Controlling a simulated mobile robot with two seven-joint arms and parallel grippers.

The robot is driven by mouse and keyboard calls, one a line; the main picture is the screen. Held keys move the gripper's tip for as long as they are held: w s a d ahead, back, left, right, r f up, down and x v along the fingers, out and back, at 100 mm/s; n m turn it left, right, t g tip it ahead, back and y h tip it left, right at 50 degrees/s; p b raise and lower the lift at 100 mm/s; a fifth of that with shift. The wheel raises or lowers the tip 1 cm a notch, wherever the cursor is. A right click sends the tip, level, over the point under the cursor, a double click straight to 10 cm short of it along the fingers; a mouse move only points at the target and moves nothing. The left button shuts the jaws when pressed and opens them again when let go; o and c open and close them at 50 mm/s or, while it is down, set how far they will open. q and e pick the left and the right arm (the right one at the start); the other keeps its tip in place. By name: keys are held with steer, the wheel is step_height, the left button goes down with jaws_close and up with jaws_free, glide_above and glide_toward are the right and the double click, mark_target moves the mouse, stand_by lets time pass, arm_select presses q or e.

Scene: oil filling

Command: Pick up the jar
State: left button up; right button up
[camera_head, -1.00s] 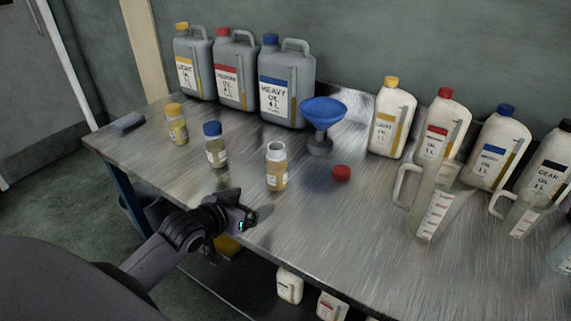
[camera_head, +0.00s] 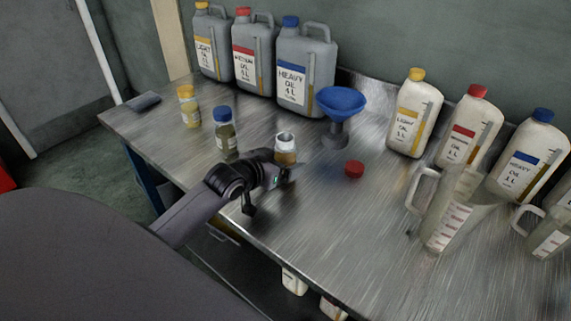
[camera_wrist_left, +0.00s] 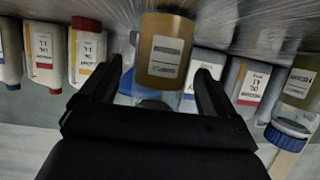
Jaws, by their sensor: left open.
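The open jar (camera_head: 285,146), with a pale bare rim and amber contents, stands upright near the front edge of the metal table; its lower part is hidden behind my left gripper (camera_head: 283,176). In the left wrist view, which looks upside down, the amber jar (camera_wrist_left: 165,50) with a white label appears ahead of and between the open fingers (camera_wrist_left: 158,75), with nothing gripped. Whether a finger touches it I cannot tell. A red lid (camera_head: 354,169) lies on the table to its right. My right gripper is not in view.
A blue-lidded jar (camera_head: 226,134) and a yellow-lidded jar (camera_head: 189,106) stand to the left. A blue funnel (camera_head: 341,104) on a stand is behind. Grey canisters (camera_head: 306,66), white oil bottles (camera_head: 414,113) and a clear measuring jug (camera_head: 447,213) line the back and right.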

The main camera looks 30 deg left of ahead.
arm_select(q)
steer(key=shift+x, duration=1)
steer(key=c, duration=1.2)
steer(key=shift+o, duration=0.2)
steer(key=shift+r, duration=0.25)
step_height(320, 180, up, 19)
steer(key=p, duration=0.1)
steer(key=shift+r+p, duration=0.2)
steer(key=shift+p, duration=0.1)
